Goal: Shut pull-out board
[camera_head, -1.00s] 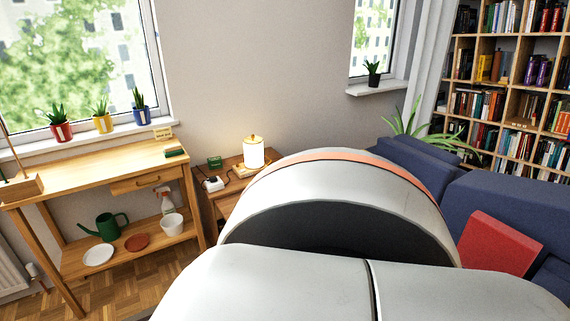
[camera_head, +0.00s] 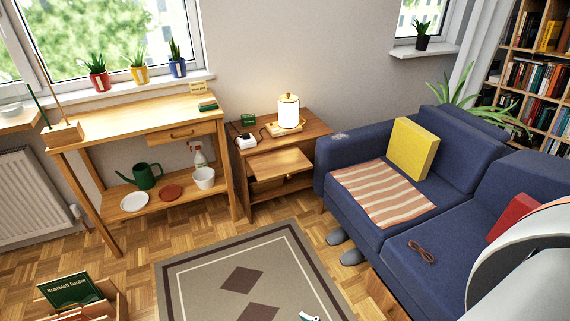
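The pull-out board (camera_head: 280,163) is a flat wooden panel in the small wooden side table (camera_head: 318,130). It sticks out from the table's front, below the top, and nothing lies on it. A shelf space shows under it. A white curved part of my arm fills the lower right corner, in front of the sofa.
A blue sofa (camera_head: 335,157) stands close to the side table's right. A wooden bench (camera_head: 118,118) with a drawer stands to its left. Grey slippers (camera_head: 351,257) and a patterned rug (camera_head: 190,275) lie in front. A lit lamp (camera_head: 289,112) stands on the table.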

